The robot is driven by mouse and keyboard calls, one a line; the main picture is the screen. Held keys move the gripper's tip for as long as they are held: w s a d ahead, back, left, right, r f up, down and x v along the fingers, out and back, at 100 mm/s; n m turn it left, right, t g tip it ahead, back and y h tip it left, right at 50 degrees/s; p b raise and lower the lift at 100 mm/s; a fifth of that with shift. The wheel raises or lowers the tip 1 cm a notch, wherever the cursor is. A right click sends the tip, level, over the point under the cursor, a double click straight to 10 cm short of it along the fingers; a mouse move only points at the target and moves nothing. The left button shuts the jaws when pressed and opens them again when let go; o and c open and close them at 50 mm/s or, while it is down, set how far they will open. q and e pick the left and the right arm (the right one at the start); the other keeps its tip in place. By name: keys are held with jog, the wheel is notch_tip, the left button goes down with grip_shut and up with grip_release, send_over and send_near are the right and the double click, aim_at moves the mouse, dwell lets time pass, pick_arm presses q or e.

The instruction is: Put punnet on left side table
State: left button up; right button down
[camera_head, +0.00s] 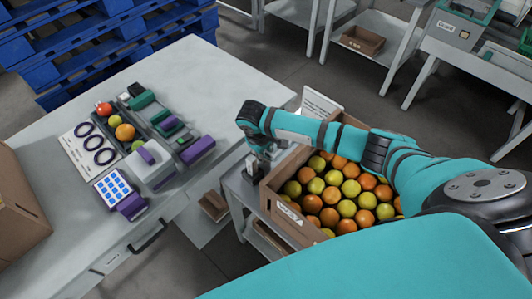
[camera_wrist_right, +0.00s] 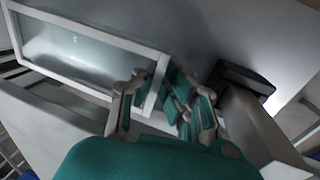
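In the right wrist view a clear punnet with a pale rim (camera_wrist_right: 90,38) fills the upper left. My right gripper (camera_wrist_right: 160,78) is at its near right corner, with fingers on both sides of the rim. Whether they press on it is unclear. In the head view my right gripper (camera_head: 258,168) points down beside the fruit crate, over a narrow grey side table (camera_head: 236,186). The arm hides most of what is under it there, and I cannot make out the punnet. My left gripper is not in view.
A cardboard crate (camera_head: 283,220) of orange and yellow fruit stands right of the gripper.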

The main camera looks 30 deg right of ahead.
jog(key=shift+f, duration=0.1)
jog(key=c, duration=1.5)
grip_release()
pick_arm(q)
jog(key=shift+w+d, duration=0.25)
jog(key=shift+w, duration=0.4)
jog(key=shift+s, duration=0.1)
pick_arm(e)
jog(key=shift+r, duration=0.4)
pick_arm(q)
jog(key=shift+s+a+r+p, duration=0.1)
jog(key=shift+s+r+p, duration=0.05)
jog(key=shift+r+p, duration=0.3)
pick_arm(e)
jog(key=v, duration=1.1)
jog(key=shift+a+r, duration=0.15)
jog(key=shift+r, duration=0.1)
